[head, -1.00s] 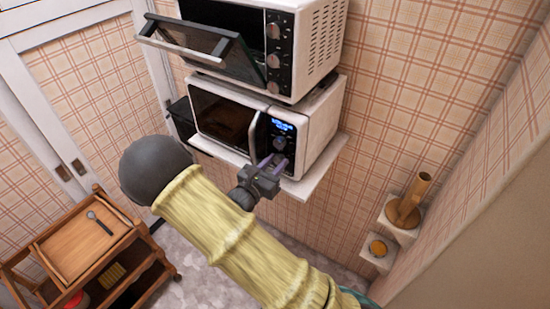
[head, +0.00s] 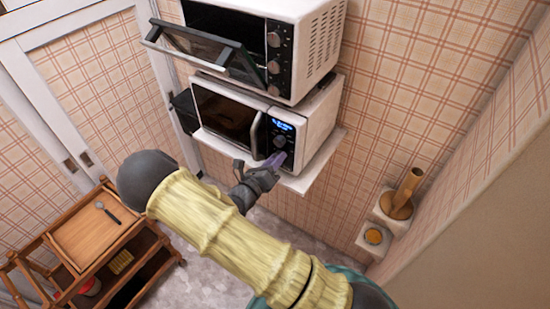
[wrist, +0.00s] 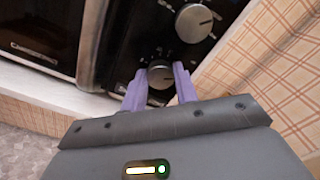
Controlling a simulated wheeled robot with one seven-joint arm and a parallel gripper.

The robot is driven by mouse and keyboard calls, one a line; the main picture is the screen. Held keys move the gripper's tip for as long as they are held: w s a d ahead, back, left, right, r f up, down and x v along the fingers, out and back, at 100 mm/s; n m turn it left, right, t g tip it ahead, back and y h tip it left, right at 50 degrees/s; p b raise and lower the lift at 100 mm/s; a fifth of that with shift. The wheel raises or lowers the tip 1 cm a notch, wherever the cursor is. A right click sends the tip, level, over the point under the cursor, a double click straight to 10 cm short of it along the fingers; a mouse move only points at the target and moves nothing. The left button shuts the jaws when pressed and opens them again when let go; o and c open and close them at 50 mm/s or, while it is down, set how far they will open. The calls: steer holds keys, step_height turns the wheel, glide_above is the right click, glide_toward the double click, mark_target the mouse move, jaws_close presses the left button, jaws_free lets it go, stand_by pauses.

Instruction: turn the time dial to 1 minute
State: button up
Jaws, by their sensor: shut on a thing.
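The microwave (head: 228,116) stands on a white wall shelf, with a black control panel and a lit blue display (head: 283,126) on its right side. In the wrist view a lower silver dial (wrist: 160,76) sits between the two purple fingertips of my gripper (wrist: 159,84), which is shut on it. An upper, larger dial (wrist: 194,23) is above it and clear of the fingers. In the head view my gripper (head: 268,172) is at the lower part of the panel and hides the lower dial. Dial markings are too small to read.
A toaster oven (head: 310,60) with its door (head: 205,50) tilted open stands directly above. The white shelf (head: 312,178) edge runs just under the microwave. A wooden cart (head: 90,235) is at lower left; small wall shelves (head: 392,215) are at right.

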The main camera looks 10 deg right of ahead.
stand_by(0.3)
steer(key=o, duration=1)
steer(key=shift+c, duration=0.2)
steer(key=b+v, duration=0.5)
steer(key=v, duration=1.2)
steer(key=shift+s+a, duration=0.2)
steer(key=shift+r, duration=0.1)
